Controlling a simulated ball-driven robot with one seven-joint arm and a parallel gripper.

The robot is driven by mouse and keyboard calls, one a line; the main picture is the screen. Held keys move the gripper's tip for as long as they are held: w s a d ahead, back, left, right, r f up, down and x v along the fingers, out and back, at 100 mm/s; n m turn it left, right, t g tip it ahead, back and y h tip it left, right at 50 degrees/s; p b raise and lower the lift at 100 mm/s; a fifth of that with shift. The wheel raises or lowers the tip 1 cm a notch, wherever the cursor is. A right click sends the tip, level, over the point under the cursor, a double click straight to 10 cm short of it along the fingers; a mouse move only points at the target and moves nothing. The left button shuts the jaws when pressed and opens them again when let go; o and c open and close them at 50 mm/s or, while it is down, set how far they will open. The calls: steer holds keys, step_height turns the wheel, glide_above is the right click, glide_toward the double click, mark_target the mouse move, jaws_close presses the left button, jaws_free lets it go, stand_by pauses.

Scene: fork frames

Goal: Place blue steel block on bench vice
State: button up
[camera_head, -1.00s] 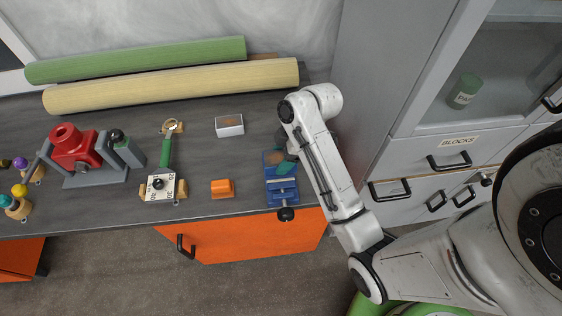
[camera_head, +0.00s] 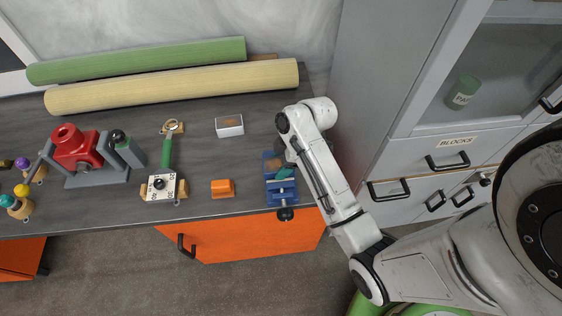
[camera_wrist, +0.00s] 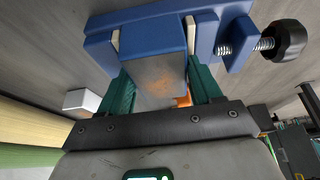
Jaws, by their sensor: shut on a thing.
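The blue steel block (camera_wrist: 158,78) is between the green fingers of my gripper (camera_wrist: 162,88) in the wrist view, with a rusty grey-brown face toward the camera. My gripper is shut on it. The blue bench vice (camera_wrist: 205,28) lies just beyond, its pale jaw pads on either side of the block's far end. I cannot tell whether the block rests on the vice. In the head view the vice (camera_head: 282,191) stands at the bench's front right edge, and my gripper (camera_head: 285,173) is over its rear part, partly hidden by my arm.
An orange block (camera_head: 222,188) and a white box (camera_head: 229,125) lie left of the vice. A green-handled tool (camera_head: 166,155), a red device (camera_head: 74,147) and two long rolls (camera_head: 170,88) are farther left and back. A grey cabinet (camera_head: 420,130) stands at the right.

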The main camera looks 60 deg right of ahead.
steer(key=shift+s+a+f, duration=0.1)
steer(key=shift+s+f, duration=0.05)
steer(key=shift+f, duration=0.45)
steer(key=o, duration=1.5)
steer(key=shift+f, duration=0.2)
steer(key=shift+r, duration=0.2)
steer(key=w+p+v, duration=0.1)
steer(key=p+v, duration=0.3)
steer(key=v, duration=0.9)
steer(key=s+a+f+m+g+h, duration=0.1)
steer(key=s+a+m, duration=0.1)
steer(key=s+a, duration=0.1)
steer(key=s+a+f+m+h, duration=0.1)
steer(key=s+a+f+m, duration=0.1)
steer(key=a, duration=0.4)
steer(key=s+a+f+m+g+h, duration=0.1)
steer(key=s+a+m, duration=0.3)
steer(key=s+a, duration=0.1)
steer(key=shift+s+f+g, duration=0.25)
steer(key=shift+f+g, duration=0.05)
steer(key=shift+f, duration=0.05)
